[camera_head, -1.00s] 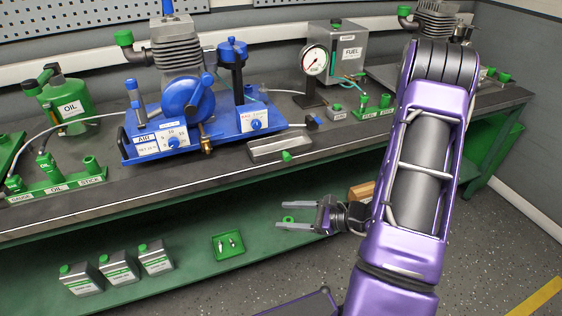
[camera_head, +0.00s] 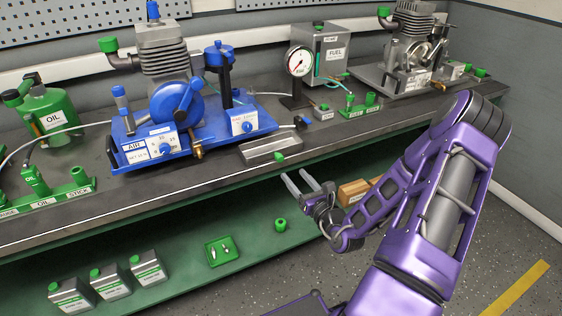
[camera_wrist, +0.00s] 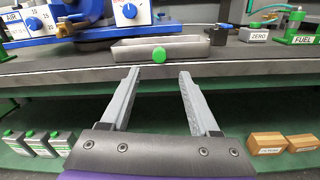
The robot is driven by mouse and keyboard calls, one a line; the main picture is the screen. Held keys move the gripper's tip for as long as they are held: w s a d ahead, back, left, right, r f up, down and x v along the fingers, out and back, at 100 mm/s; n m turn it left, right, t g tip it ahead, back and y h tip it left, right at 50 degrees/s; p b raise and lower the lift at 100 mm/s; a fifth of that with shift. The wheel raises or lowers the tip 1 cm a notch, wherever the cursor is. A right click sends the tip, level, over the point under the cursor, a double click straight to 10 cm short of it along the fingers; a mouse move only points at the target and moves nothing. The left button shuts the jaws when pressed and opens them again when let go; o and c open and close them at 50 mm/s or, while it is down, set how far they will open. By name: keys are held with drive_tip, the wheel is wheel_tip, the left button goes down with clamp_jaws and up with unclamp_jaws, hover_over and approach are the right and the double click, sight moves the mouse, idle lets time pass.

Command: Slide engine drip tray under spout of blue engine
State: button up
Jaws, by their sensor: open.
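The engine drip tray (camera_head: 268,151) is a shallow grey metal tray with a green knob (camera_head: 280,156) on its front side. It lies on the bench near the front edge, just right of the blue engine's brass spout (camera_head: 198,150). The blue engine (camera_head: 165,125) stands on its blue base behind and to the left. My gripper (camera_head: 303,180) is open and empty, in front of the bench edge and a little below the tray. In the wrist view the tray (camera_wrist: 185,49) and its green knob (camera_wrist: 159,55) show straight ahead, beyond and between my fingertips (camera_wrist: 160,72).
A pressure gauge (camera_head: 300,62) and fuel tank (camera_head: 322,55) stand behind the tray, with a small ZERO block (camera_head: 323,112) to its right.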

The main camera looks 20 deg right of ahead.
sight(281, 160)
drive_tip(key=w, duration=0.6)
drive_tip(key=w+b, duration=0.1)
drive_tip(key=w, duration=0.2)
drive_tip(key=shift+w+a, duration=0.25)
drive_tip(key=shift+a, duration=0.05)
clamp_jaws()
idle(0.9)
